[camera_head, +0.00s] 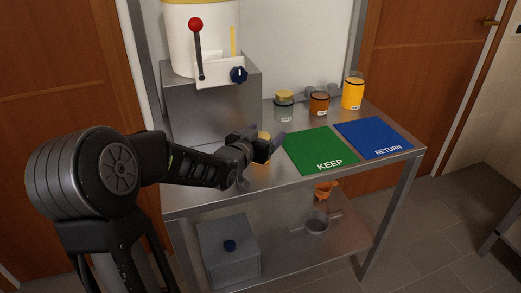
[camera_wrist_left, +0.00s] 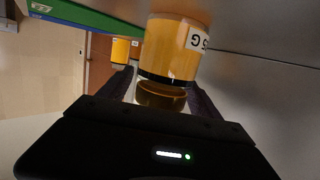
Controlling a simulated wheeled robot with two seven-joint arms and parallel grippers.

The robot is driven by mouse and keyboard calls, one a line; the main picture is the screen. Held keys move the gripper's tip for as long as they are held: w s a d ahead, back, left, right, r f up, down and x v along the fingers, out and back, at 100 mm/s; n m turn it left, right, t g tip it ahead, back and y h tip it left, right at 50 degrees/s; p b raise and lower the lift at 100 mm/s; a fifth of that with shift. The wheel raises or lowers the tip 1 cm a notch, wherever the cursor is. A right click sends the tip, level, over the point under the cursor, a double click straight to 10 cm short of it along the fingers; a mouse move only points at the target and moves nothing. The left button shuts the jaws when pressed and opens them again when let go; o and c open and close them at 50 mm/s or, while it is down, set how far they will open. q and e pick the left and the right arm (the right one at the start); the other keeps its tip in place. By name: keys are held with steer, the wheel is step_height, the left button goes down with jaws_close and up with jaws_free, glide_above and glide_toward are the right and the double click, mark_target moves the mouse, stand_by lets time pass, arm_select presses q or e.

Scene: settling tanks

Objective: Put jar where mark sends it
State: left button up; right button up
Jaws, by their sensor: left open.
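An amber jar (camera_wrist_left: 168,52) with a dark band, a gold lid and a white label stands between my left gripper's fingers in the left wrist view, where it appears upside down. The label is only partly legible. In the head view my left gripper (camera_head: 268,147) is at the table's front part and hides most of this jar. The gripper is open around the jar. A green KEEP mat (camera_head: 315,146) lies just right of the gripper. A blue RETURN mat (camera_head: 372,134) lies further right. My right gripper is out of view.
A grey jar with a yellow lid (camera_head: 284,109), a brown-orange jar (camera_head: 319,106) and a yellow jar (camera_head: 353,95) stand behind the mats. A tank with a red-knobbed lever (camera_head: 196,24) stands at the back left. An orange funnel (camera_head: 326,188) is below the tabletop.

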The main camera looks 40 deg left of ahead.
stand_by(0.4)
arm_select(q)
jaws_close()
stand_by(0.6)
